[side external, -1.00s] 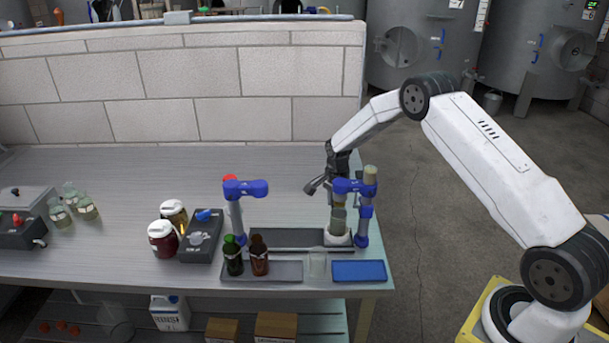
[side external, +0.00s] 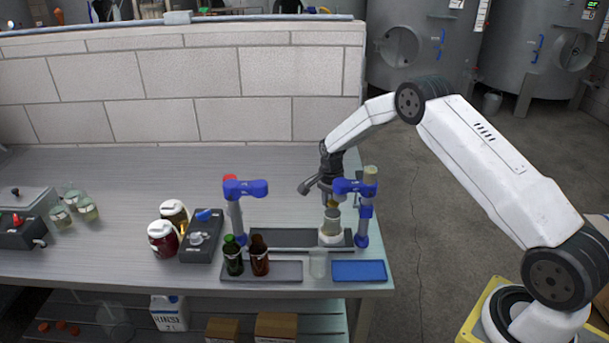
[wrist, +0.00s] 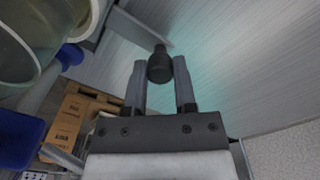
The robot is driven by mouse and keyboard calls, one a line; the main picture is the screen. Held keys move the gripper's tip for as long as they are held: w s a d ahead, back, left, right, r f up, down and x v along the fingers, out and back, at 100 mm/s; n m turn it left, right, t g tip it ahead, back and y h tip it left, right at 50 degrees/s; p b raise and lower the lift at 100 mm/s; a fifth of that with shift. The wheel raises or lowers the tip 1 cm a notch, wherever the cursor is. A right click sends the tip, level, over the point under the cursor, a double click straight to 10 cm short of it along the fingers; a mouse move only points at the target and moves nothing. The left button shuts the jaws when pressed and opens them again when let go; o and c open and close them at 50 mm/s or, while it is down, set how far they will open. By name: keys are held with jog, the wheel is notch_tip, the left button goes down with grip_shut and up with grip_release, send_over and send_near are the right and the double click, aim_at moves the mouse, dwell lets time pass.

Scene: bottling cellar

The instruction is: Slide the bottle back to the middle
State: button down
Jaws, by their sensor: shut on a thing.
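The exact contact is hidden in the side view.
Blue-clamped posts stand left (side external: 236,205) and right (side external: 364,210) of the rail, the right one close to the bottle. In front are a green bottle (side external: 233,257), a brown bottle (side external: 259,257), a clear glass (side external: 318,264) and a blue tray (side external: 359,270). The rail's middle is clear.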

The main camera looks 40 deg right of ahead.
jog(key=shift+w+a, duration=2.9)
jog(key=shift+w, duration=0.1)
jog(key=shift+c, duration=2)
grip_release()
jog(key=shift+r, duration=0.1)
notch_tip(320, 180, up, 8)
